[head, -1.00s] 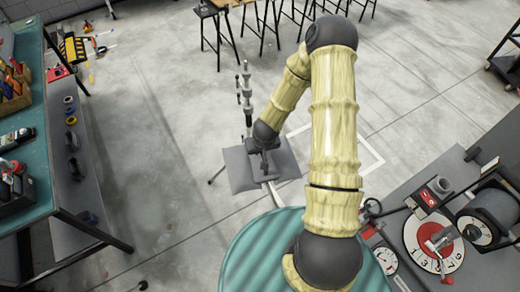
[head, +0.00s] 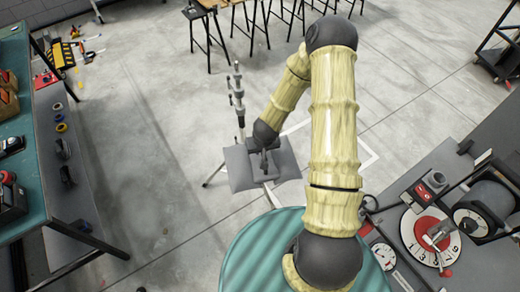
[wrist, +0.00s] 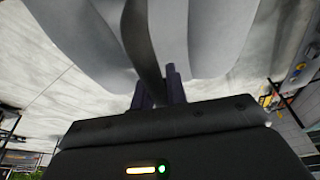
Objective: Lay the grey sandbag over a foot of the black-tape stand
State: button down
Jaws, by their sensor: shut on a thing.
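The grey sandbag (head: 240,172) hangs from my gripper (head: 265,163) in the head view. In the wrist view my gripper (wrist: 158,90) is shut on the bag's dark strap (wrist: 138,35), and the grey bag (wrist: 205,35) fills the top of the picture. A metal stand (head: 238,105) rises just behind the bag. One foot (head: 214,174) sticks out at the bag's left; the others are mostly hidden by the bag and my arm. I cannot make out the tape colour on the stand, nor whether the bag touches a foot.
A green-topped workbench (head: 22,165) stands at the left, with a grey lower shelf (head: 80,190) holding rolls and tools. Black-legged trestles (head: 205,35) stand at the back. A grey surface with dials (head: 400,215) is at the right. The floor (head: 160,110) left of the stand is clear.

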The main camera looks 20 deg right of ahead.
jog(key=d+f+m+g+b, duration=0.2)
jog(key=d+f+m+b, duration=0.3)
jog(key=f+m+b, duration=0.5)
jog(key=w+d+f+m+g+b, duration=0.1)
jog(key=d+f+m+b, duration=0.4)
jog(key=f+b, duration=1.9)
jog(key=d+f+m+g+h+b, duration=0.1)
jog(key=d+f+m+g+b, duration=0.2)
jog(key=f+m+b, duration=1.3)
jog(key=shift+w+d+f+g+b, duration=0.3)
jog(key=shift+d+f+b, duration=0.7)
jog(key=shift+f, duration=5.65)
